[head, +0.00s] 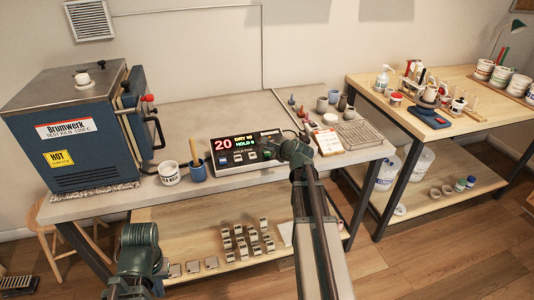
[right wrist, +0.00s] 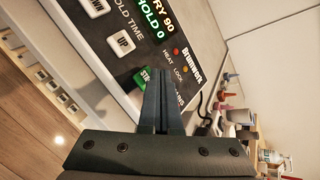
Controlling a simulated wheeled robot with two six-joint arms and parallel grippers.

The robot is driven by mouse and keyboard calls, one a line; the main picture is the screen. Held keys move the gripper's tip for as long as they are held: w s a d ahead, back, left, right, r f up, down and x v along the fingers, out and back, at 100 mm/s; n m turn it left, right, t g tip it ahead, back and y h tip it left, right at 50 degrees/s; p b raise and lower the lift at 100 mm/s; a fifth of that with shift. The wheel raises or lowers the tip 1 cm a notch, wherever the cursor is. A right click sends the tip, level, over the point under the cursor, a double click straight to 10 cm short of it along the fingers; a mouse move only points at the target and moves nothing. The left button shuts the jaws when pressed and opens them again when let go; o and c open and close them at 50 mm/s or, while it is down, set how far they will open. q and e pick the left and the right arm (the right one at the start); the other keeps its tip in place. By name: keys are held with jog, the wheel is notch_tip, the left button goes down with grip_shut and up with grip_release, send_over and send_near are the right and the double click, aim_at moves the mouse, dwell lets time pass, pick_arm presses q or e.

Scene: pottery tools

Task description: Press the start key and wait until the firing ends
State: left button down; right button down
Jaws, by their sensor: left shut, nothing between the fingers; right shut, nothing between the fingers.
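The kiln controller (head: 232,161) is a dark panel on the bench. Its display reads 20 in red, DRY 90 in yellow and HOLD 0 in green. The blue kiln (head: 80,135) stands left of it with its lid down. In the right wrist view the green start key (right wrist: 140,78) is partly hidden behind the shut fingers of my right gripper (right wrist: 159,72). The fingertips are at or just over the key; I cannot tell whether they touch. The right gripper (head: 284,143) is at the controller's right end. My left gripper (head: 140,238) is low in front of the bench, shut and empty.
Small bottles, cups and a wire rack (head: 358,134) lie to the right. Several small blocks (head: 248,240) sit on the lower shelf.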

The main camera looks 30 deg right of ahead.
aim_at(271, 161)
jog(key=shift+f, duration=0.15)
jog(key=shift+w+f+b, duration=0.1)
jog(key=shift+f+b, duration=0.2)
jog(key=shift+b, duration=0.1)
jog(key=shift+f+b, duration=0.35)
jog(key=shift+b, duration=0.05)
dwell(0.5)
jog(key=shift+r, duration=0.15)
jog(key=shift+r+p, duration=0.65)
jog(key=shift+p, duration=0.2)
jog(key=r+p, duration=0.2)
jog(key=s+r+p, duration=0.1)
jog(key=r+p, duration=0.1)
jog(key=r, duration=0.1)
jog(key=shift+s+a+p, duration=0.15)
jog(key=shift+s+p, duration=0.05)
jog(key=shift+p, duration=0.2)
jog(key=shift+f, duration=0.1)
